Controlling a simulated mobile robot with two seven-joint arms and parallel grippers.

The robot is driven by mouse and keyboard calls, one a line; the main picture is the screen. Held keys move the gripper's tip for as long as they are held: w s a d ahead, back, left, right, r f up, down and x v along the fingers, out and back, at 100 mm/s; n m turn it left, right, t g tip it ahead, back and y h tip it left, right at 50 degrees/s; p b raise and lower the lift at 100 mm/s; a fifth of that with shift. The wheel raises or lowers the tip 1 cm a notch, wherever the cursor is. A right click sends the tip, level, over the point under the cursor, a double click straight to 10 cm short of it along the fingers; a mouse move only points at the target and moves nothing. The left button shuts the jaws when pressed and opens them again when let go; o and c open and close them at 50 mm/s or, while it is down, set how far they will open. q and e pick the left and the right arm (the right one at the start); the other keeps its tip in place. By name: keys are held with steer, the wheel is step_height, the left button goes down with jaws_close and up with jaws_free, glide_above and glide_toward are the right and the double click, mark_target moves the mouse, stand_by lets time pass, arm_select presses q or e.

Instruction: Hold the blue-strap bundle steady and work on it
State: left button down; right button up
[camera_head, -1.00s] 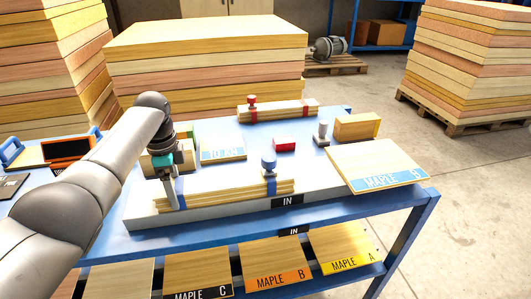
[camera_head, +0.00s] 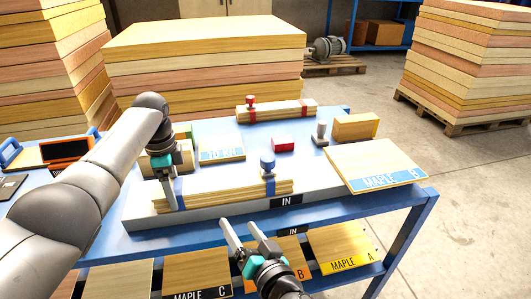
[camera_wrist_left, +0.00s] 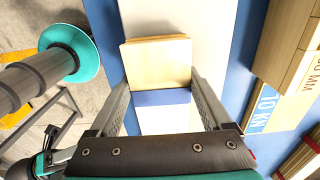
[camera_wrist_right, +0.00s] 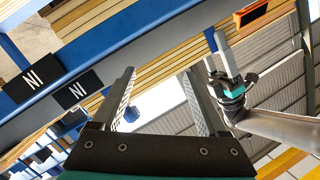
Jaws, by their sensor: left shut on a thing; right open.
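The blue-strap bundle (camera_head: 222,195) is a flat stack of pale veneer sheets on the light tray (camera_head: 145,221) marked IN, with a blue strap near each end and a blue knob (camera_head: 268,165) on the right strap. My left gripper (camera_head: 170,193) is shut on the bundle's left end beside the left strap. In the left wrist view the sheets' end (camera_wrist_left: 158,60) and strap (camera_wrist_left: 161,97) lie between its fingers. My right gripper (camera_head: 242,232) is open and empty in front of the table's front edge, below and right of the bundle.
A red-strapped bundle (camera_head: 275,111), a red block (camera_head: 283,144), a grey-knobbed piece (camera_head: 320,134) and a wood block (camera_head: 356,126) stand behind. A MAPLE B board (camera_head: 374,163) sits at the right corner. Labelled boards (camera_head: 197,271) lie on the lower shelf.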

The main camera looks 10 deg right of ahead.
mark_target(266, 156)
steer(key=w+d+r+n+t+h, duration=0.25)
steer(key=w+d+r+h, duration=0.25)
steer(key=d+r, duration=0.3)
steer(key=shift+n, duration=0.45)
steer(key=w, duration=0.7)
steer(key=w+d, duration=0.1)
steer(key=w, duration=0.3)
steer(key=shift+w+f, duration=0.15)
steer(key=shift+f, duration=0.25)
jaws_close()
